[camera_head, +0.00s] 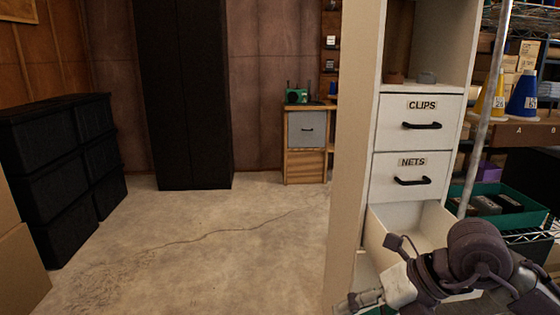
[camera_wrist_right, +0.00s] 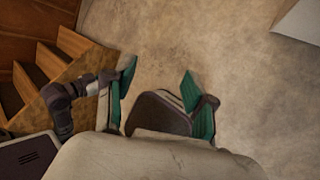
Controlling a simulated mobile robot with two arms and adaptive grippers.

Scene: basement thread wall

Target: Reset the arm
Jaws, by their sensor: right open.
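My right arm comes in at the lower right of the head view, in front of an open drawer (camera_head: 440,225) below the drawers labelled CLIPS (camera_head: 455,108) and NETS (camera_head: 384,178). The right gripper itself is at best partly shown there, at the bottom edge. In the right wrist view my right gripper (camera_wrist_right: 155,90) has its green fingertips apart, with bare concrete floor between them and nothing held. My left gripper is in neither view.
The white cabinet's side panel (camera_head: 352,150) stands left of the drawers. A wire rack with a green bin (camera_head: 512,217) is at the right. Black stacked boxes (camera_head: 50,160) line the left wall. The concrete floor (camera_head: 200,240) in the middle is clear.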

